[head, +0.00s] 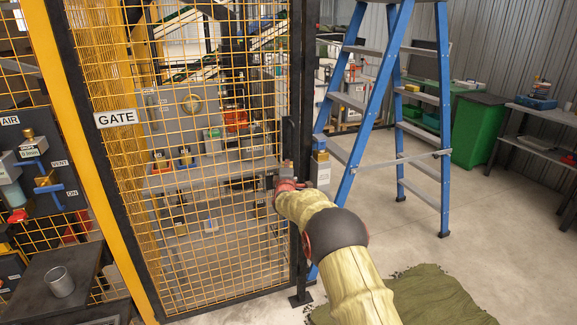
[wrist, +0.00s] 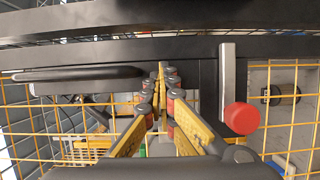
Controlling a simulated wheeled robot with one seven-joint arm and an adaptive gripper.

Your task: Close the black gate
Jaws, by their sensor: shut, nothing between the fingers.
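The black gate (head: 297,235) is a dark frame filled with yellow wire mesh, with a white GATE sign at its left. Its right edge stands close to a dark post; I cannot tell whether a gap is left between them. A black bar handle (wrist: 80,74) runs along the gate frame in the wrist view, and a grey bar with a red knob (wrist: 241,118) is to its right. My gripper (wrist: 160,82) is shut and empty, its fingertips over the dark frame beside the handle. In the head view my gripper (head: 287,172) is at the gate's right edge, partly hidden by my arm.
A blue stepladder (head: 365,110) stands just right of the gate. A dark bench with a metal cup (head: 60,281) is at the lower left.

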